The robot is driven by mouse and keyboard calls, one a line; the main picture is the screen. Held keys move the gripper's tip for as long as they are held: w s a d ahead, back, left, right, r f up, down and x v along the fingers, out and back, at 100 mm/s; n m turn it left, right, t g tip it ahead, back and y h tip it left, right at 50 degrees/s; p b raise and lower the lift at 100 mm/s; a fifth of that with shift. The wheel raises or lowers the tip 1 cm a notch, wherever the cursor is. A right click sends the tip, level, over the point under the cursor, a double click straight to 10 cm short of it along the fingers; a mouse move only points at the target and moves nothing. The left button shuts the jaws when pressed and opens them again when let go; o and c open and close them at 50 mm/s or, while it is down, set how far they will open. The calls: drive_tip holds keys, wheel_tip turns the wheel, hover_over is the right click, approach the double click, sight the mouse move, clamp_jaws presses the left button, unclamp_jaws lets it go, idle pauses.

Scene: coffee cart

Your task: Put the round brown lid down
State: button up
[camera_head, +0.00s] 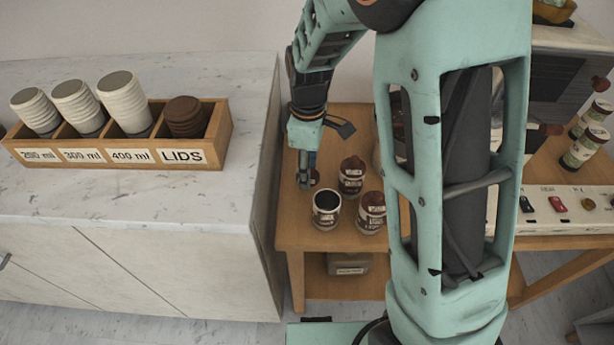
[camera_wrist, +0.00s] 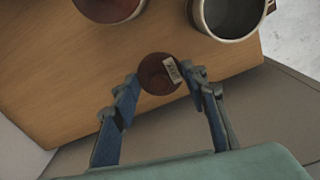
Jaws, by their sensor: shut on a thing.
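The round brown lid (camera_wrist: 160,74) shows in the wrist view with a small pale label on its top. It sits between the two fingers of my gripper (camera_wrist: 161,79), which is shut on it. In the head view my gripper (camera_head: 308,182) points down over the left part of the wooden table (camera_head: 290,235), and a bit of the lid (camera_head: 316,177) shows beside the fingers. I cannot tell whether the lid touches the tabletop. An open jar (camera_head: 326,222) with a dark inside stands in front of my gripper; it also shows in the wrist view (camera_wrist: 204,22).
Two jars with brown lids (camera_head: 351,180) (camera_head: 371,217) stand close to the right. A marble counter (camera_head: 120,215) with a wooden cup-and-lid box (camera_head: 215,158) lies to the left. A panel with switches (camera_head: 560,215) is at the right. Bare wood surrounds the lid's left side.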

drive_tip(key=shift+w+a+f+b, duration=0.1)
drive_tip(key=shift+w+f+b, duration=0.05)
drive_tip(key=shift+f+b, duration=0.7)
drive_tip(key=shift+w+f+b, duration=0.15)
drive_tip(key=shift+f+b, duration=0.35)
drive_tip(key=shift+f, duration=0.55)
drive_tip(key=shift+f, duration=0.25)
drive_tip(key=o, duration=1)
drive_tip(key=shift+o, duration=0.2)
drive_tip(key=shift+r, duration=0.1)
wheel_tip(320, 180, up, 12)
drive_tip(key=shift+r+p, duration=0.15)
drive_tip(key=shift+p, duration=1.05)
drive_tip(key=shift+r, duration=0.1)
